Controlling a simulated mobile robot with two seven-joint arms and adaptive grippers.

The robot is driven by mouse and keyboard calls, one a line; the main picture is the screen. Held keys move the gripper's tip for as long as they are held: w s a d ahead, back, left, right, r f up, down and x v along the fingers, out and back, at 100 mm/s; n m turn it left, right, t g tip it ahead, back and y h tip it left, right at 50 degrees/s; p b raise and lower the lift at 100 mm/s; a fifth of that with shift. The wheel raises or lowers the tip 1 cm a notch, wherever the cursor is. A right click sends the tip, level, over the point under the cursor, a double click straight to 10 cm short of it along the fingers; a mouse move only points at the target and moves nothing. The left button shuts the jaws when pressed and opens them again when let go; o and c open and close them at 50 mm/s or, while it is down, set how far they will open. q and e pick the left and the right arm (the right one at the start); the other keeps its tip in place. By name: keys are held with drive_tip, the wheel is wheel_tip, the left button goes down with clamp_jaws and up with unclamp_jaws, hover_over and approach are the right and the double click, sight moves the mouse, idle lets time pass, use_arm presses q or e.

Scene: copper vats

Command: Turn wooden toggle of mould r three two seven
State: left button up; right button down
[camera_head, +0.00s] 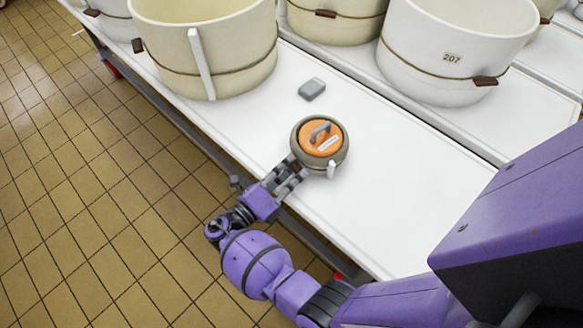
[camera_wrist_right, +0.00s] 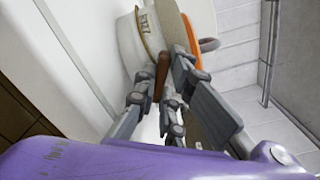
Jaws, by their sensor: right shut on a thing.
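A small round mould (camera_head: 342,152) with an orange lid (camera_head: 308,137) and grey handle stands on the white table, next to my right gripper (camera_head: 293,170). In the wrist view the mould (camera_wrist_right: 128,40) fills the upper middle, with a dark printed number on its pale side that I read only partly. The brown wooden toggle (camera_wrist_right: 163,66) shows at the mould's side, between the fingers of my right gripper (camera_wrist_right: 163,82), which is shut on it. In the head view the fingers mostly hide the toggle. My left gripper is not in view.
A small grey block (camera_head: 312,89) lies behind the mould. A large cream vat (camera_head: 235,50) stands behind to the left. A white vat marked 207 (camera_head: 430,75) stands behind to the right. The white table (camera_head: 385,185) is bare right of the mould; tiled floor lies left.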

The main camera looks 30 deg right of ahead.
drive_tip(key=shift+m, duration=0.9)
drive_tip(key=m, duration=0.3)
drive_tip(key=shift+m, duration=0.4)
drive_tip(key=m, duration=0.4)
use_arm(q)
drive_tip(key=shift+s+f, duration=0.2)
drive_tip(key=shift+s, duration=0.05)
use_arm(e)
drive_tip(key=shift+m, duration=1.1)
drive_tip(key=c, duration=1.8)
unclamp_jaws()
drive_tip(key=shift+c, duration=0.2)
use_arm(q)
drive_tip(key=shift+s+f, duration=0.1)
